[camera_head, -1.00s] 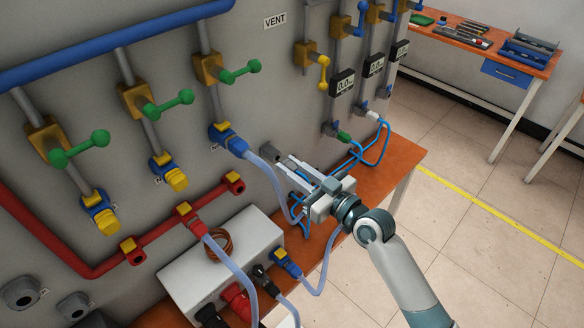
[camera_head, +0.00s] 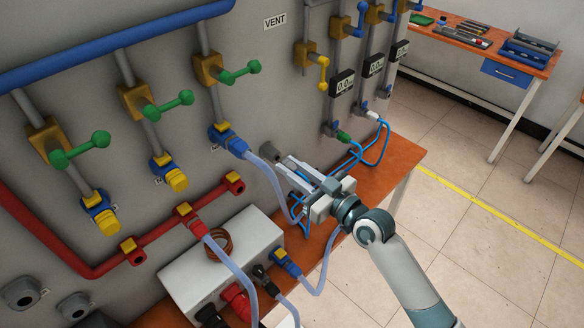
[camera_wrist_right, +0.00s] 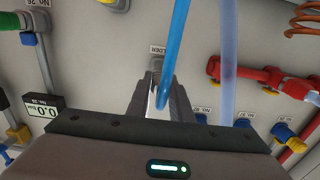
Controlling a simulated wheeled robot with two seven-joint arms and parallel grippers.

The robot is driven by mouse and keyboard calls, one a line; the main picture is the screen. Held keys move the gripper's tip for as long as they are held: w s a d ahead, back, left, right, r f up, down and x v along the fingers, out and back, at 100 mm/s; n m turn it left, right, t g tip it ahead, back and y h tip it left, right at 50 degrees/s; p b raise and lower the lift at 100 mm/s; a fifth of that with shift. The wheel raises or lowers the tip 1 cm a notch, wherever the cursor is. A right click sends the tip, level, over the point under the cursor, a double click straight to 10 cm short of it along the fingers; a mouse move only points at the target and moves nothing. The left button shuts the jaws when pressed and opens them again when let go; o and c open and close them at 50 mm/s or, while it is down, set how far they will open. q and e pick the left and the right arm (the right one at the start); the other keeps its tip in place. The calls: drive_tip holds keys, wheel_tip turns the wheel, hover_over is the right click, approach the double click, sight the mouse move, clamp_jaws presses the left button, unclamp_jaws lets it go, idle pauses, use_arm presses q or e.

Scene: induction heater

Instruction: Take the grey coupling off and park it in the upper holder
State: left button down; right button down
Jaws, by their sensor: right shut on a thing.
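My right gripper (camera_head: 286,168) is in front of the grey panel in the head view, its fingers pointing at a small grey holder (camera_head: 268,150). Its jaws are shut on the grey coupling, which is mostly hidden between the fingers. In the right wrist view the gripper (camera_wrist_right: 158,88) points at the grey holder (camera_wrist_right: 156,64), under a partly covered label ending in "LDER". A blue hose (camera_wrist_right: 175,55) passes in front of the fingers. I cannot tell whether coupling and holder touch. My left gripper is not in view.
A green coupling (camera_head: 343,136) and a white coupling (camera_head: 372,116) with blue hoses hang at the right of the panel. A pale hose (camera_head: 268,177) runs close to the gripper's left. A white box (camera_head: 190,278) stands below. Open floor lies to the right.

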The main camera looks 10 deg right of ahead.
drive_tip(key=shift+w+a, duration=0.35)
drive_tip(key=shift+w, duration=0.2)
idle(0.7)
drive_tip(key=c, duration=1.5)
unclamp_jaws()
drive_tip(key=shift+s+d+f, duration=0.1)
drive_tip(key=shift+s+d, duration=0.15)
drive_tip(key=shift+s, duration=0.15)
drive_tip(key=shift+b+v, duration=3.2)
drive_tip(key=shift+v, duration=5.05)
